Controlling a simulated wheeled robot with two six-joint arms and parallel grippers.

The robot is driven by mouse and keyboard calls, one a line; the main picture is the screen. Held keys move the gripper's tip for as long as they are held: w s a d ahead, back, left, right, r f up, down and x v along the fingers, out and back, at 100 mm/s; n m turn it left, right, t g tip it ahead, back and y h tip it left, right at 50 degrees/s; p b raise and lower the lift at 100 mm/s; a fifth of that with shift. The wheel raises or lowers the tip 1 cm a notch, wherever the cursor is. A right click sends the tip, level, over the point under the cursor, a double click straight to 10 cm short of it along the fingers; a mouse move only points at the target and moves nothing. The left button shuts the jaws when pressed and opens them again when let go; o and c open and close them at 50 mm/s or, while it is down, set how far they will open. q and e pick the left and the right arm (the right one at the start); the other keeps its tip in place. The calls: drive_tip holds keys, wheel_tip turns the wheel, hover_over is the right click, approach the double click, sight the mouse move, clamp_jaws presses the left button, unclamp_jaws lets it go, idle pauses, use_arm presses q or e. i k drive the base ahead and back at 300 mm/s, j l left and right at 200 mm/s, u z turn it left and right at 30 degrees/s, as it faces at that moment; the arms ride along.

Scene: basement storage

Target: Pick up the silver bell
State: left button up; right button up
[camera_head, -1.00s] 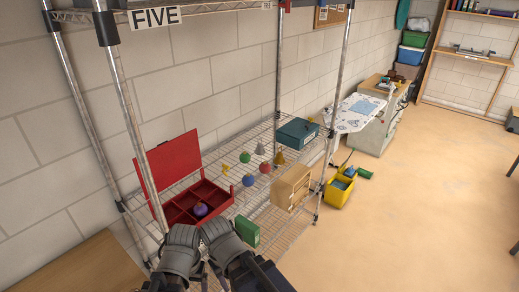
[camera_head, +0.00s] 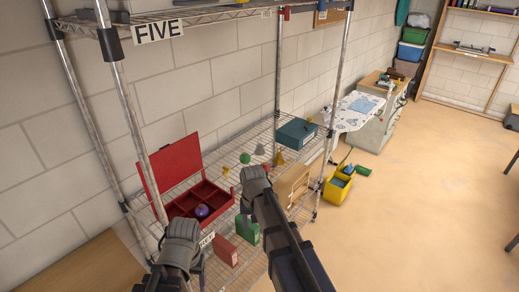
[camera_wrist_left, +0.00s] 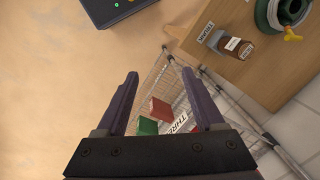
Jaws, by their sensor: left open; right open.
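A small grey cone-shaped thing, which looks like the silver bell (camera_head: 260,149), stands on the wire shelf (camera_head: 228,220) towards the back. A gold cone (camera_head: 280,158) stands just right of it. My right gripper (camera_head: 251,192) is over the shelf, nearer to me than the grey cone and apart from it; its fingers are mostly hidden. My left gripper (camera_head: 181,256) is further left, at the shelf's front edge, well away from the cone. In the left wrist view its two fingers (camera_wrist_left: 165,85) are spread with nothing held. The bell is not seen there.
An open red box (camera_head: 177,210) with a purple ball (camera_head: 202,211), a green ball (camera_head: 245,158), a green block (camera_head: 246,231), a red block (camera_head: 225,250), a wooden box (camera_head: 292,187) and a teal box (camera_head: 297,132) crowd the shelf. A metal post (camera_head: 133,125) rises at its front left.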

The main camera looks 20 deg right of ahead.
sight(260, 151)
drive_tip(key=i+l+u, duration=0.4)
drive_tip(key=l, duration=0.6)
drive_tip(key=i+l+u, duration=0.45)
drive_tip(key=l, duration=0.6)
drive_tip(key=l+u, duration=0.4)
drive_tip(key=l, duration=0.7)
drive_tip(key=l+u, duration=0.4)
drive_tip(key=l, duration=0.8)
drive_tip(key=k, duration=0.05)
